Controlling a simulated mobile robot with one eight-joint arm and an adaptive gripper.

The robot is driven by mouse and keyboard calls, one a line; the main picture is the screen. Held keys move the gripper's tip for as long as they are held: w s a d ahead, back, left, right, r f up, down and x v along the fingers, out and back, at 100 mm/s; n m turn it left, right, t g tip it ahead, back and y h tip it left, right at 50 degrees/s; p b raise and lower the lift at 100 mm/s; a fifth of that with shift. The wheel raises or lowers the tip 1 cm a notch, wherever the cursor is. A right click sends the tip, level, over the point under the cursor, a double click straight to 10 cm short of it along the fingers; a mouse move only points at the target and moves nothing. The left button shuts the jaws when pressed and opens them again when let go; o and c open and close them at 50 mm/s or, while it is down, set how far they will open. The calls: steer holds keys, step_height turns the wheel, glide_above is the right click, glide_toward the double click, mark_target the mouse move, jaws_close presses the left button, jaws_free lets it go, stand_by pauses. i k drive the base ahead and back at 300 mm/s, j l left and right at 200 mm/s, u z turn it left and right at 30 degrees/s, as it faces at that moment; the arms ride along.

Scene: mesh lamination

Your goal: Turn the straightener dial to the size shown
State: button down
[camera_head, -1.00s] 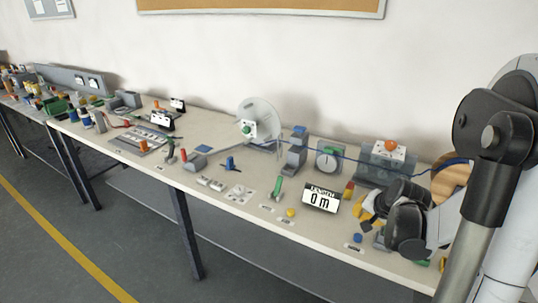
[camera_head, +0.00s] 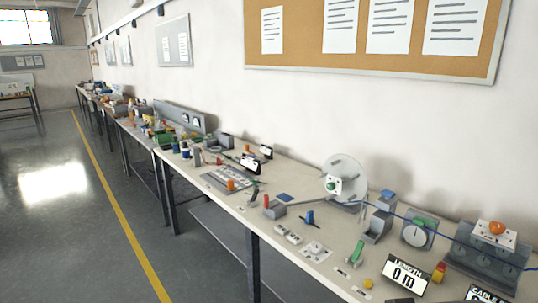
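An orange knob (camera_head: 497,228) sits on a white marked plate on top of a grey block with round rollers (camera_head: 480,259), at the right of the bench; it looks like the straightener dial. The marks on its plate are too small to read. A blue cable (camera_head: 452,238) runs across this block. A card (camera_head: 480,295) beginning "CABLE" is cut off at the bottom right edge, so any size on it is hidden. My gripper is not in view.
A "LENGTH 0 m" sign (camera_head: 405,274) stands before a grey round-faced unit (camera_head: 419,233). A red and yellow piece (camera_head: 439,271) is beside it. A cable reel (camera_head: 345,176) stands further left. The floor left of the bench is clear.

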mark_target(497, 228)
steer(key=z, duration=1.3)
